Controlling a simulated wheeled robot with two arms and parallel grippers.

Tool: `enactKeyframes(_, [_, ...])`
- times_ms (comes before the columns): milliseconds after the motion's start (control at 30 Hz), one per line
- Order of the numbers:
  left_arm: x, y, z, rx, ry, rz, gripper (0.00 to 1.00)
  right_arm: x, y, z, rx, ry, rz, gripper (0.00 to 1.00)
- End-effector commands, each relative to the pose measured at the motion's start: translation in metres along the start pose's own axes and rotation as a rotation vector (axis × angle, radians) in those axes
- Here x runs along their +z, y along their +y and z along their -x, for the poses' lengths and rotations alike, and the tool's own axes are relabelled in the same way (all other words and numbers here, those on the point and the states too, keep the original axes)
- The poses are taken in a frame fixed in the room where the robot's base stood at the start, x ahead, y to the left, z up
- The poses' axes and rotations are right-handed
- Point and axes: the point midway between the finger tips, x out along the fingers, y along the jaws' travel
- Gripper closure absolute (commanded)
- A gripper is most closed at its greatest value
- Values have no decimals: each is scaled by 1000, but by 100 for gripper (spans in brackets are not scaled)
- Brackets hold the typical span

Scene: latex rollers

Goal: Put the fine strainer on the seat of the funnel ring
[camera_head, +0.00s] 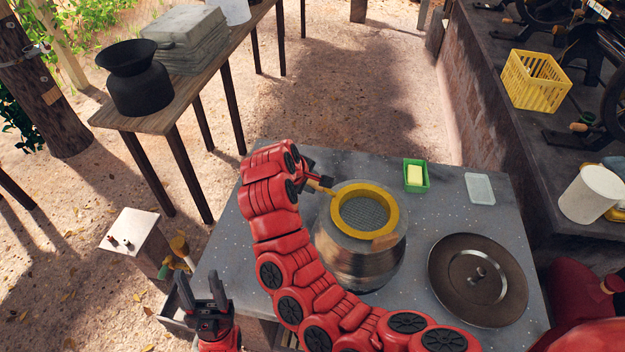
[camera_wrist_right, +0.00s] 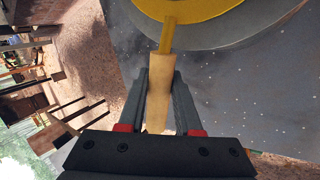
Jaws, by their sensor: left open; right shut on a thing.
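The fine strainer (camera_head: 391,200) has a yellow rim, a grey mesh and a wooden handle. Its rim is over the mouth of the round metal pot (camera_head: 345,258), roughly level. A grey ring, which looks like the funnel ring (camera_wrist_right: 262,32), shows under the yellow rim in the right wrist view. I cannot tell whether the rim touches the seat; the seat is hidden. My right gripper (camera_head: 317,186) is shut on the wooden handle (camera_wrist_right: 158,95), left of the pot. My left gripper (camera_head: 201,284) is open and empty, beyond the table's left edge.
A round dark lid (camera_head: 450,270) lies on the grey table (camera_head: 262,240) right of the pot. A green dish (camera_head: 416,187) with a yellow block and a clear tray (camera_head: 480,188) are behind. My right arm crosses the table's front. A small white stand (camera_head: 140,230) is at left.

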Motion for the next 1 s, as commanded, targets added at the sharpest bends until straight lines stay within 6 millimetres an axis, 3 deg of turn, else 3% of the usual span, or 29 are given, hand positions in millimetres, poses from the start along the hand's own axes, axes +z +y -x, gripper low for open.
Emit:
enactKeyframes(667, [0,0,1,0,0,0,50,0,-5,-8,1,0,1,100])
enactKeyframes(700, [0,0,1,0,0,0,50,0,-5,-8,1,0,0,64])
enactKeyframes(867, [0,0,1,0,0,0,50,0,-5,-7,1,0,0,35])
enactKeyframes(1000, [0,0,1,0,0,0,50,0,-5,-7,1,0,0,32])
